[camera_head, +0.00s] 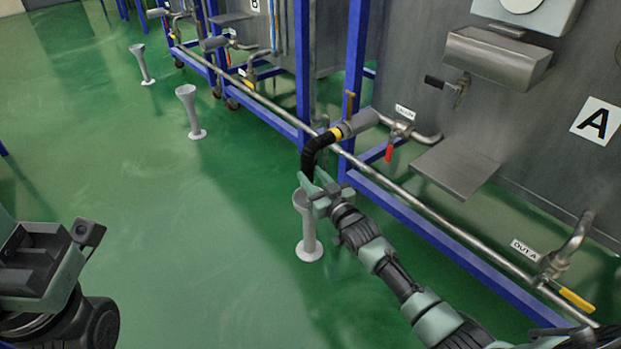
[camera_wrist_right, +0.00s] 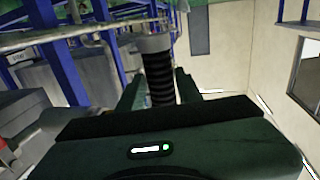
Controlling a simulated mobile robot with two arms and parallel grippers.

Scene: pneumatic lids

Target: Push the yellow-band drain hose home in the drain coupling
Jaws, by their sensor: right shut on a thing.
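The drain coupling (camera_head: 360,122) is a grey cylinder on the pipe below panel A in the head view. The black ribbed drain hose (camera_head: 312,150) meets its left end, and the yellow band (camera_head: 337,133) shows at that mouth. I cannot tell how deep the hose sits. The hose bends down to my right gripper (camera_head: 318,185), which is shut on it near the top of a grey stand (camera_head: 308,230). The right wrist view shows the ribbed hose (camera_wrist_right: 160,85) between the fingers, with a grey round piece beyond. My left gripper (camera_head: 50,255) is at lower left; its jaws are unclear.
A red valve handle (camera_head: 389,152) hangs beside the coupling. A blue frame rail (camera_head: 430,222) and a long steel pipe (camera_head: 440,228) run below the panel. A steel shelf (camera_head: 455,165) juts out at right. Green floor (camera_head: 200,230) is open at left, with two more stands.

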